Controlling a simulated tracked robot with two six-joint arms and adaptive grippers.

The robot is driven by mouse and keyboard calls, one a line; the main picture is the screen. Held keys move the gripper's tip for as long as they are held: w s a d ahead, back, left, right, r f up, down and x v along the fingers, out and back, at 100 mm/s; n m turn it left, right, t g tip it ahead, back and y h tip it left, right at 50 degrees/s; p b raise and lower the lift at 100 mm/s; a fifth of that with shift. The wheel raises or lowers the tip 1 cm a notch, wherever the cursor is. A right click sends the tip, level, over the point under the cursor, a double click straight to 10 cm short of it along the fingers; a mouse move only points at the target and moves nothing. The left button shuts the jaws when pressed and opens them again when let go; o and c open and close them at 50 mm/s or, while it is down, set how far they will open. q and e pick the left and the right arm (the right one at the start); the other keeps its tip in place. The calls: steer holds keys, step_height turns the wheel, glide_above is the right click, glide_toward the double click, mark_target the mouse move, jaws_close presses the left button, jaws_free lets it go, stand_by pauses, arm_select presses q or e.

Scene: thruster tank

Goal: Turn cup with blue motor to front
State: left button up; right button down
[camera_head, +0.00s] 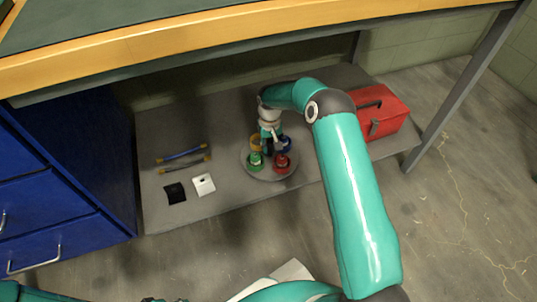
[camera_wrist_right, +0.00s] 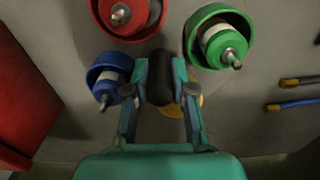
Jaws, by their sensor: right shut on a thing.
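A round grey turntable (camera_head: 268,173) sits on the low shelf under the bench and bears coloured cups with motors. The blue cup (camera_head: 287,143) is at its back right; it shows left of the fingers in the right wrist view (camera_wrist_right: 105,78). The red cup (camera_head: 282,162) is front right, the green cup (camera_head: 255,162) front left, and the yellow cup (camera_head: 255,142) back left, mostly hidden in the wrist view. My right gripper (camera_wrist_right: 160,85) is shut on a black central handle (camera_wrist_right: 160,70) among the cups.
A red toolbox (camera_head: 385,112) stands right of the turntable. Left of it on the shelf lie a white square piece (camera_head: 203,184), a black piece (camera_head: 175,193) and two rods (camera_head: 183,155). Blue drawers (camera_head: 55,200) and a table leg (camera_head: 470,85) flank the space.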

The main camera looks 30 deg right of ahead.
steer(key=shift+m, duration=1)
steer(key=m, duration=0.3)
steer(key=shift+b, duration=0.3)
steer(key=shift+m, duration=1.9)
